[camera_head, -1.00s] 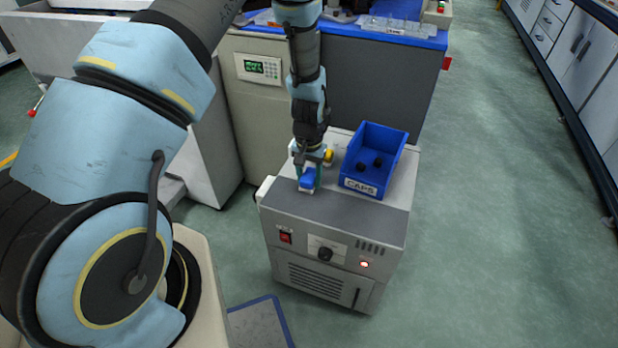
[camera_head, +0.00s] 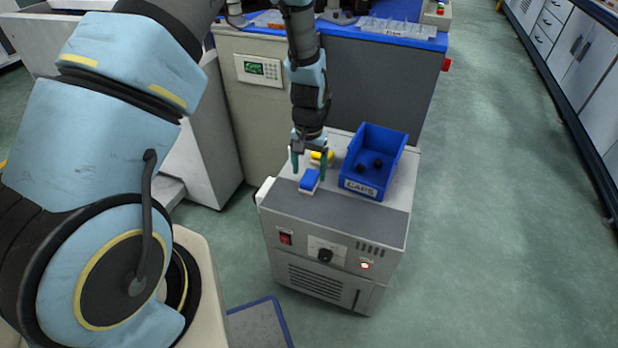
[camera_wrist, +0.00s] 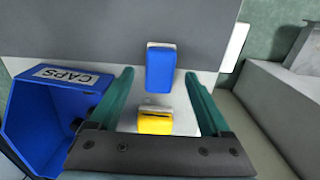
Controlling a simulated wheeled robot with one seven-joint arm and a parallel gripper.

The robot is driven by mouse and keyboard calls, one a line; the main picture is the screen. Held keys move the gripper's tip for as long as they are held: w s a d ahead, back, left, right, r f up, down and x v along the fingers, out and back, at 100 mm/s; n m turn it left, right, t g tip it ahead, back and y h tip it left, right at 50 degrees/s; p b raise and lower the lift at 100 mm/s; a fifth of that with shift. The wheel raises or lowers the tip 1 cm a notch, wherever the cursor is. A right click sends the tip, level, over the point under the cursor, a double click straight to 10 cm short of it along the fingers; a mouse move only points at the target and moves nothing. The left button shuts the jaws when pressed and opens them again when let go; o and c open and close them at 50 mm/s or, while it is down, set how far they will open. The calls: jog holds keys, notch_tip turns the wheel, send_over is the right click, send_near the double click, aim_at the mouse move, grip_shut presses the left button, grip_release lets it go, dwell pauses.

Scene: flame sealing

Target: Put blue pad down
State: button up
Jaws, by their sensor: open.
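The blue pad (camera_head: 309,181) lies on top of the grey cabinet (camera_head: 378,218), near the edge where its light top meets the dark band. In the wrist view the blue pad (camera_wrist: 160,70) has a pale edge and lies ahead of and between the finger lines. My gripper (camera_head: 309,168) is open, with its green fingers apart on either side and nothing between them touching the pad. The gripper also shows in the wrist view (camera_wrist: 160,75). A yellow pad (camera_head: 321,158) lies just behind the blue one, nearer the gripper's palm in the wrist view (camera_wrist: 155,122).
A blue bin marked CAPS (camera_head: 362,187) stands close to the right of the gripper, with a few dark caps inside. A larger machine with a keypad (camera_head: 258,69) and a blue-edged top stands behind. Open green floor lies to the right.

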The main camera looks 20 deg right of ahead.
aim_at(309, 177)
notch_tip(309, 177, up, 8)
jog(key=w+a+r+n, duration=0.3)
jog(key=a+r, duration=0.5)
jog(key=a, duration=0.5)
jog(key=s+a+r+n, duration=0.2)
jog(key=s+a+r, duration=0.1)
jog(key=a, duration=0.5)
jog(key=s+a+r+n+t, duration=0.1)
jog(key=s+a+r+n, duration=0.1)
jog(key=a, duration=0.7)
notch_tip(309, 177, up, 2)
jog(key=shift+s+r+t, duration=0.15)
jog(key=shift+s+t, duration=0.15)
jog(key=shift+s, duration=0.6)
notch_tip(309, 177, up, 13)
jog(key=p, duration=1.3)
